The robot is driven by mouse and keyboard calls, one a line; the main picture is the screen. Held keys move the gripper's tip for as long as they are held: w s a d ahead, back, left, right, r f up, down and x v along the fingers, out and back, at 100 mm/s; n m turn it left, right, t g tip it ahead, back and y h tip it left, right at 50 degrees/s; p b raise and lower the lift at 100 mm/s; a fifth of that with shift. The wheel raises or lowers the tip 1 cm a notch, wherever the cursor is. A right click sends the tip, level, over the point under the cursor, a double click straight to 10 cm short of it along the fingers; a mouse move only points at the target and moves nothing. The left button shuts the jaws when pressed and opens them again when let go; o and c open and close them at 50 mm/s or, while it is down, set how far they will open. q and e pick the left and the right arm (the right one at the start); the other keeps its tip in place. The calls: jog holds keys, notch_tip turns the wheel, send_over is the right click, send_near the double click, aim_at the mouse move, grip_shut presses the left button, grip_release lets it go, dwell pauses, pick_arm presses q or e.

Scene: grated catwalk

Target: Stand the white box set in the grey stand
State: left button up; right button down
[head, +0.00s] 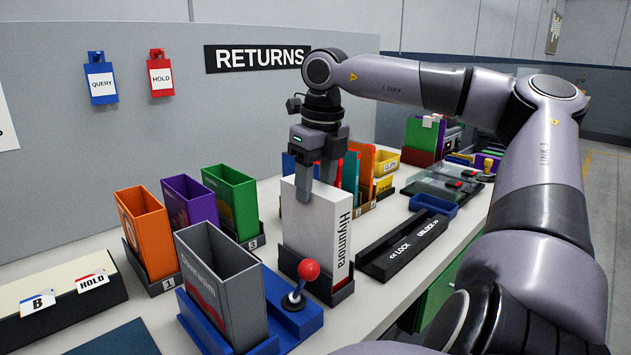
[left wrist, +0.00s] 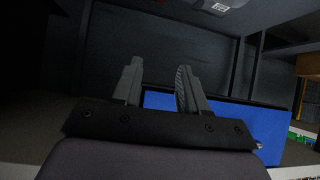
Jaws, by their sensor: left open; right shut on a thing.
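The white box set (head: 312,235), with "Hiyumora" on its spine, stands upright in the middle of the head view. Its lower end is within the dark grey stand (head: 344,292); whether it rests on the stand's floor is hidden. My right gripper (head: 317,185) points down and is shut on the top edge of the white box set. My left gripper (left wrist: 160,85) is open and empty in the left wrist view, in front of dark panels and a blue surface; it does not show in the head view.
A grey box (head: 222,285) stands in a blue base with a red-knobbed lever (head: 308,271) just left of the stand. Orange (head: 147,232), purple (head: 190,203) and green (head: 232,200) boxes stand behind it. A black lock bar (head: 405,245) lies to the right.

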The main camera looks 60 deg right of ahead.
jog(key=shift+f+b, duration=0.6)
jog(key=shift+f, duration=0.25)
jog(key=c, duration=0.5)
grip_release()
jog(key=o, duration=0.5)
jog(key=shift+c, duration=0.2)
jog(key=shift+r, duration=0.1)
